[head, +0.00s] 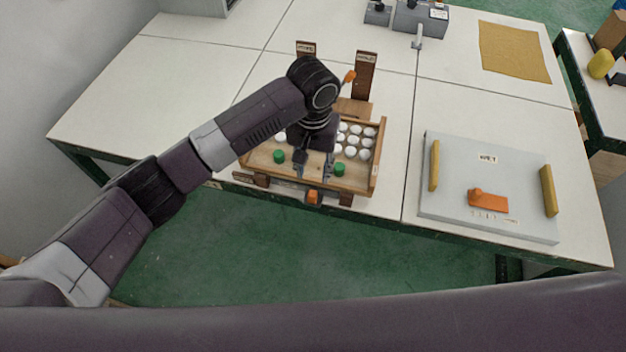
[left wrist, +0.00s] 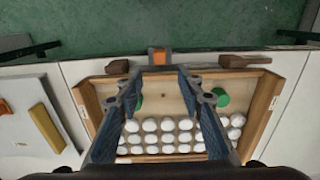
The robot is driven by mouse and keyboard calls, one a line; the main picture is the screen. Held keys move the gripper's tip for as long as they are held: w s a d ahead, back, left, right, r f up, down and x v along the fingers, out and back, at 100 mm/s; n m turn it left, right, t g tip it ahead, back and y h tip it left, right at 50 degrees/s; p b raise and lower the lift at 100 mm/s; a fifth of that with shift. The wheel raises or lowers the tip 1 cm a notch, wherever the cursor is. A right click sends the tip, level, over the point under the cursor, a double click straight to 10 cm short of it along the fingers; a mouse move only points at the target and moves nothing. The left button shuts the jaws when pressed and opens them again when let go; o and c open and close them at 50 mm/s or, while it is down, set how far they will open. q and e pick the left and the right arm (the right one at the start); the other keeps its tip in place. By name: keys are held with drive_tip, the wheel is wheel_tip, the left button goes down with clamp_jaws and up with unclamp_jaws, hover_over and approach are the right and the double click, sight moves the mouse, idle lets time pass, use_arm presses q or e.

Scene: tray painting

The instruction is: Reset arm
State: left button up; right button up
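My left gripper (head: 313,172) hangs over the front part of a wooden tray (head: 376,160), fingers pointing down. In the left wrist view its two fingers (left wrist: 158,78) stand apart with nothing between them, so it is open and empty. The tray (left wrist: 262,108) holds rows of white round pieces (left wrist: 165,138). Two green knobs stand at its front: one (head: 279,156) left of the fingers and one (head: 340,169) right of them. My arm hides part of the tray in the head view. My right gripper is not in view.
An orange-and-brown clamp (head: 313,197) sits at the tray's front edge, with tall brown posts (head: 365,75) behind. A grey panel (head: 460,180) with yellow handles and an orange piece (head: 488,201) lies to the right. A tan sheet (head: 515,52) lies at the back right. The table's left is clear.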

use_arm(q)
drive_tip(key=shift+r, duration=0.85)
